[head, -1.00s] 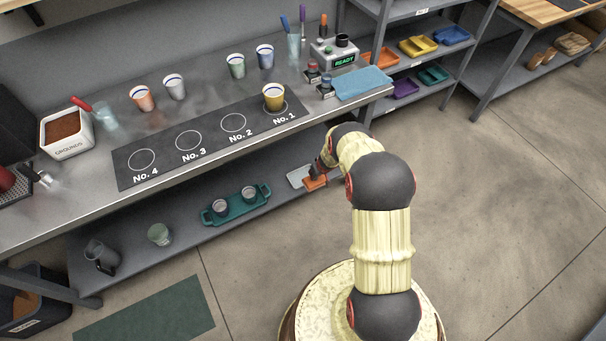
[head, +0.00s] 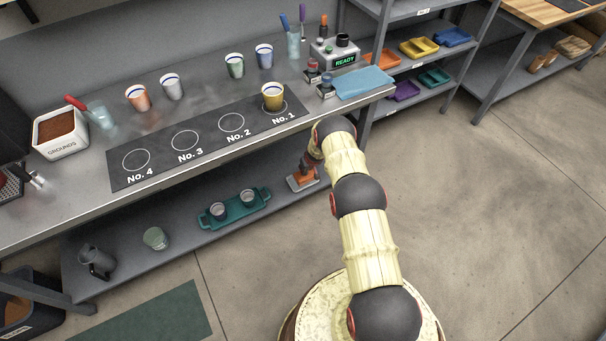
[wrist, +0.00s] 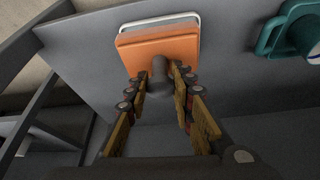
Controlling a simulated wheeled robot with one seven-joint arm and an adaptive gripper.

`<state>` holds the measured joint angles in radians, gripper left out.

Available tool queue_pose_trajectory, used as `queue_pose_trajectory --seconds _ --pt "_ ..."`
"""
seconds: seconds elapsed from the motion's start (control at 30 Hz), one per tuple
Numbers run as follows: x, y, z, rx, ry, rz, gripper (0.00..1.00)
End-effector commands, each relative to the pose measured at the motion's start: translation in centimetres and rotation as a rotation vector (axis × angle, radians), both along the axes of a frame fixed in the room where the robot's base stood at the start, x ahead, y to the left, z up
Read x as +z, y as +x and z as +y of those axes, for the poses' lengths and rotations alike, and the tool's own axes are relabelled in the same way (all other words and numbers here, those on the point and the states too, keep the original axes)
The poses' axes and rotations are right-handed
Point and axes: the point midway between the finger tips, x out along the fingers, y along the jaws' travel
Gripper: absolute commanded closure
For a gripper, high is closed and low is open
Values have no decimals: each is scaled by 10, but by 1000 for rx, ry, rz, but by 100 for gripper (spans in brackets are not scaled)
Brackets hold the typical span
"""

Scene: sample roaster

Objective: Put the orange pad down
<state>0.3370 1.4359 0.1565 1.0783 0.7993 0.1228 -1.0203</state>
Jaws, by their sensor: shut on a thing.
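The orange pad (wrist: 160,48) is a flat rounded block with a dark grey knob on its side towards my gripper. My gripper (wrist: 158,78) is shut on the knob, one finger on each side. The pad lies over a pale-rimmed shallow tray (wrist: 190,17), whose rim shows past the pad's far edge. In the head view the orange pad (head: 303,177) is at the right end of the lower shelf, over the grey tray (head: 292,184). My arm partly hides this spot. I cannot tell whether the pad touches the tray.
A teal tray (head: 233,214) with two cups stands on the lower shelf to the left, and its handle end (wrist: 268,38) shows in the wrist view. The steel worktop (head: 230,152) is above. Shelf space between the two trays is clear.

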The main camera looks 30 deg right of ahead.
Motion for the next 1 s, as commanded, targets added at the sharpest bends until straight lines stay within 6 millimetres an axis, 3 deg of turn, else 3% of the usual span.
queue_pose_trajectory --seconds 0.1,0.3,0.57,0.77,1.0 --pt "-18 12 1 4 1 -1 100" --pt "-35 27 1 1 0 -2 100" --pt "-44 36 1 0 0 -2 100" --pt "-73 35 1 -1 0 1 100" --pt "-73 36 1 -1 0 -1 100"
